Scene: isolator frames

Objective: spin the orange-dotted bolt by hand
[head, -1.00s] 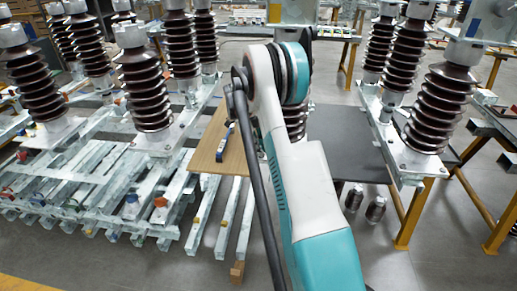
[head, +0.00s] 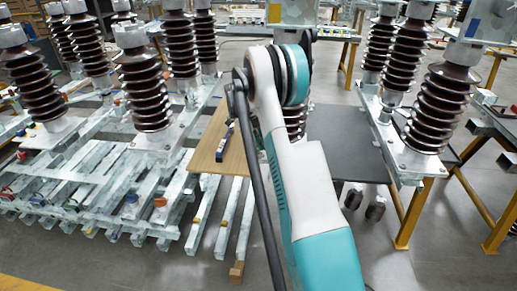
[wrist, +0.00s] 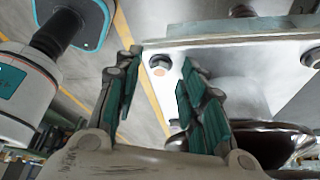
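In the wrist view my gripper (wrist: 161,58) is open, with its two teal-padded fingers apart and nothing between the pads. Beyond the fingertips is a pale metal plate (wrist: 230,58). A bolt (wrist: 159,65) with a faint orange-brown tint sits near the plate's left corner, seen in the gap between the fingertips. It looks apart from both fingers, but the exact distance cannot be told. In the head view my arm covers the gripper and this bolt.
Another bolt (wrist: 311,57) sits at the plate's right end. A dark brown insulator (wrist: 250,138) lies below the plate, close behind the right finger. In the head view, ribbed insulators (head: 436,108) stand on both sides, with a dark tabletop (head: 350,145) beside my arm.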

